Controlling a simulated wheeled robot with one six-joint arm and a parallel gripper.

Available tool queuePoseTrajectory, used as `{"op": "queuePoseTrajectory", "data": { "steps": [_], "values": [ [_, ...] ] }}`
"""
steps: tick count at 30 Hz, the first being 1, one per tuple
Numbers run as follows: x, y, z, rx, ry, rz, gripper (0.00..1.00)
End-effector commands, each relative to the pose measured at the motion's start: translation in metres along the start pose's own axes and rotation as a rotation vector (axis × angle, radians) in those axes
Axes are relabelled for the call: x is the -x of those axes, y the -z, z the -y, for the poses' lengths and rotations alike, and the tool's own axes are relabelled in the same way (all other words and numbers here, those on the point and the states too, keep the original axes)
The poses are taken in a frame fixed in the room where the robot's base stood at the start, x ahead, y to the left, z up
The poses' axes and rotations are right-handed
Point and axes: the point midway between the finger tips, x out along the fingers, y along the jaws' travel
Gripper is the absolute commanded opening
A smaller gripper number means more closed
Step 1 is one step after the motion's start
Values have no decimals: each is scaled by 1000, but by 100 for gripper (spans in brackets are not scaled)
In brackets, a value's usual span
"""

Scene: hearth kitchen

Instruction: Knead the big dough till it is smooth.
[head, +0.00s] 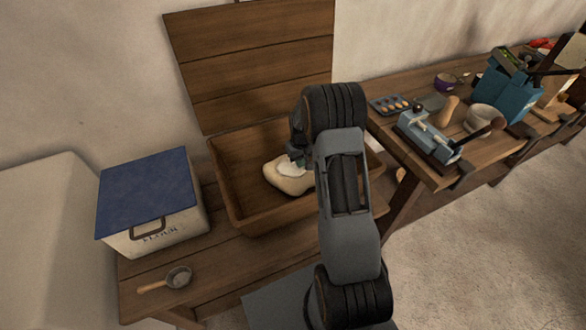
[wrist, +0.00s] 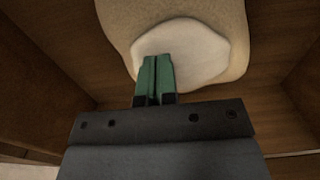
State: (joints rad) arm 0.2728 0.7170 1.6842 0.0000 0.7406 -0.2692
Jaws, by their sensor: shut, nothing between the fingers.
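The big dough (head: 288,178) is a pale, rounded lump in the wooden trough (head: 226,185). In the wrist view the dough (wrist: 122,25) shows a lighter, whitish flat patch (wrist: 190,50) on its top. My gripper (wrist: 156,72) has green fingers closed together, with nothing between them. The fingertips lie over the near edge of the whitish patch; I cannot tell whether they touch it. In the head view my arm hides the right side of the dough and part of the trough.
A flour box with a blue lid (head: 150,195) stands left of the trough, and a small scoop (head: 168,281) lies in front of it. The trough's wooden walls surround the dough. A second table (head: 440,170) at the right holds several tools and bowls.

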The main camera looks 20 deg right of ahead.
Motion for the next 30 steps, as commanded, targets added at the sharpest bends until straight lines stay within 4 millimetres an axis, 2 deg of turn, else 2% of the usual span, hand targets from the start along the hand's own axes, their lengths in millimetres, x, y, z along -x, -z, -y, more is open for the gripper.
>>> {"op": "queuePoseTrajectory", "data": {
  "steps": [24,30],
  "values": [
    [-29,0,0,0,0,-1,0],
    [-30,-1,0,0,1,3,0]
  ]
}}
